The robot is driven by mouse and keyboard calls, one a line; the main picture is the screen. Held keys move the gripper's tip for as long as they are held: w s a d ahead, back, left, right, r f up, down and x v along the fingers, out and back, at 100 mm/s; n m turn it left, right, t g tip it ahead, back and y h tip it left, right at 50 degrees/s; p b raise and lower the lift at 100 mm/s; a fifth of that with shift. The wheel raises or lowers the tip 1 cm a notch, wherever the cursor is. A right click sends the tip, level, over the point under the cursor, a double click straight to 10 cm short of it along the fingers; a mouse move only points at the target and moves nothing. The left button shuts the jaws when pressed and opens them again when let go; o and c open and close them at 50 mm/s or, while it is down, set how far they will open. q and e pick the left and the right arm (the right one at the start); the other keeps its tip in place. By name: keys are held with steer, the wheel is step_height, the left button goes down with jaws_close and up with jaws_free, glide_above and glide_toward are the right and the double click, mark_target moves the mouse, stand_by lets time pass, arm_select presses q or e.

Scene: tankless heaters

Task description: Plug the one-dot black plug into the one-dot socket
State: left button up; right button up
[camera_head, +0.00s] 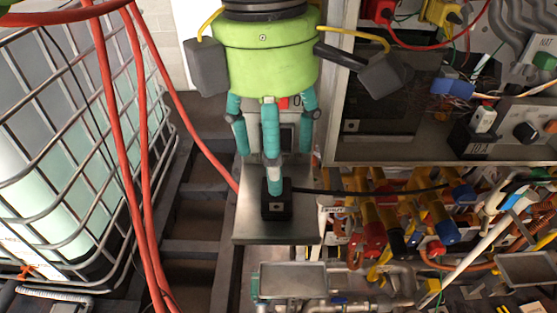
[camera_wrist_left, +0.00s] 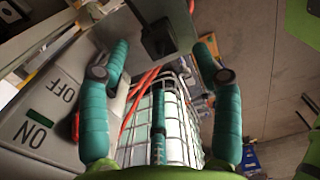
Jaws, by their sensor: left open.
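A black plug (camera_head: 278,208) with a small light mark on its front stands on a metal plate (camera_head: 262,232) in the head view. A black cable runs from it to the right. My left gripper (camera_head: 270,150), green with teal fingers, hangs over the plate from above. Its middle finger overlaps the plug's top in the picture; I cannot tell whether they touch. In the left wrist view the fingers (camera_wrist_left: 160,115) are spread with nothing between them, and a black block (camera_wrist_left: 158,40) sits on a plate beyond. I cannot pick out the one-dot socket. My right gripper is not in view.
A panel with ON and OFF labels (camera_wrist_left: 45,115) is close on the left of the wrist view. A caged white tank (camera_head: 60,150) and red hoses (camera_head: 125,140) stand at left. Pipes and colored valves (camera_head: 400,220) crowd the right. A grey 10A box (camera_head: 500,125) is at far right.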

mark_target(278, 208)
arm_select(q)
steer(key=shift+d+f+y, duration=0.1)
steer(key=shift+d+y, duration=0.05)
steer(key=shift+y, duration=0.15)
steer(key=shift+s, duration=0.6)
steer(key=shift+f, duration=0.15)
steer(key=shift+w+f+p, duration=0.1)
steer(key=shift+f+p, duration=0.3)
steer(key=shift+p, duration=0.05)
steer(key=shift+w+f, duration=0.1)
steer(key=shift+f, duration=0.2)
steer(key=shift+w, duration=0.1)
steer(key=f+p, duration=0.2)
steer(key=f, duration=0.1)
steer(key=f+p, duration=0.1)
steer(key=shift+w+d+f, duration=0.15)
steer(key=shift+w, duration=0.1)
steer(key=shift+f, duration=0.5)
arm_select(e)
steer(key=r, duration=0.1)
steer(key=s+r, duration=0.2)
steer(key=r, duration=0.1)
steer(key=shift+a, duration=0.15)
arm_select(q)
steer(key=c, duration=1.1)
